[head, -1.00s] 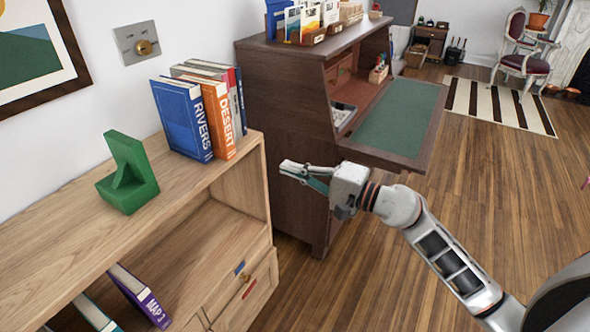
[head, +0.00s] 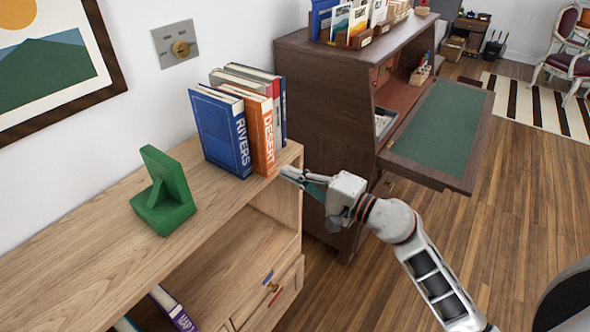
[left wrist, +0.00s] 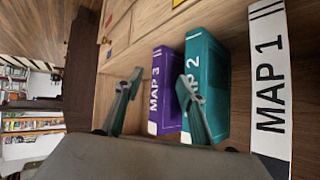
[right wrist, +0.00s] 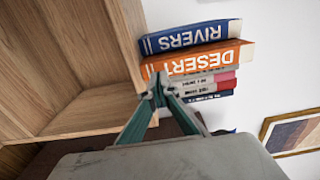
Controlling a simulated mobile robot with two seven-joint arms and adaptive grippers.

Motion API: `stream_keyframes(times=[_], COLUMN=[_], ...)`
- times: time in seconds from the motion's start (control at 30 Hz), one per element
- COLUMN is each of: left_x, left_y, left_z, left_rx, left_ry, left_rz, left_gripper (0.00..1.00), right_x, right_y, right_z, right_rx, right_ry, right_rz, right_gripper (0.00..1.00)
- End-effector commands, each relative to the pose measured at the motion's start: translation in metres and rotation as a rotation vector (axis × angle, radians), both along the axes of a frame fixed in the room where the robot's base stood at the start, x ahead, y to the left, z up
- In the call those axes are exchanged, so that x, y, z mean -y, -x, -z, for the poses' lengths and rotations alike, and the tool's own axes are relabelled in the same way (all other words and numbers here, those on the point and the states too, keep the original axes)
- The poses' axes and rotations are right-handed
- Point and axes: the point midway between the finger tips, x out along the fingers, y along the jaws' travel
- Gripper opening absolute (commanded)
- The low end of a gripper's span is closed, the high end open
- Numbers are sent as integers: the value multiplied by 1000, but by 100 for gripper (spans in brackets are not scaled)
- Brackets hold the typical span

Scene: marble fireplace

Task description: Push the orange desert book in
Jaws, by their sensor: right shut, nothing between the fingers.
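The orange DESERT book (head: 261,136) stands upright on the wooden shelf top, between the blue RIVERS book (head: 222,134) and several other books. Its lettered spine faces the shelf's front edge; it also shows in the right wrist view (right wrist: 205,60). My right gripper (head: 285,172) is shut and empty, just right of the DESERT spine's lower end; I cannot tell if they touch. Its closed tips show in the right wrist view (right wrist: 158,88). My left gripper (left wrist: 160,80) is open, in front of the purple MAP 3 book (left wrist: 162,92) and teal MAP 2 book (left wrist: 210,85).
A green bookend-like block (head: 163,190) stands left of the books on the shelf top (head: 95,240). A dark wooden desk (head: 325,105) with an open green-topped flap (head: 440,130) stands right of the shelf. A white MAP 1 book (left wrist: 268,85) is beside MAP 2.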

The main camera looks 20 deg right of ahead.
Motion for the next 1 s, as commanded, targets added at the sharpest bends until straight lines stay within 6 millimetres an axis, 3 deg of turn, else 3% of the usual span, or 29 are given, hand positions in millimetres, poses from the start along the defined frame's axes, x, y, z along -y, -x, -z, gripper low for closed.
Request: stream_keyframes(times=[0.57,1.0], left_x=[0,0], left_y=[4,0], left_z=[3,-4], left_rx=[-11,2], left_ry=[-3,-3], left_rz=[1,1], left_gripper=[39,39], right_x=[-1,-16], right_y=[-1,-21], right_z=[0,-1], right_rx=[0,1], right_ry=[0,0], right_rz=[0,0], right_gripper=[0,0])
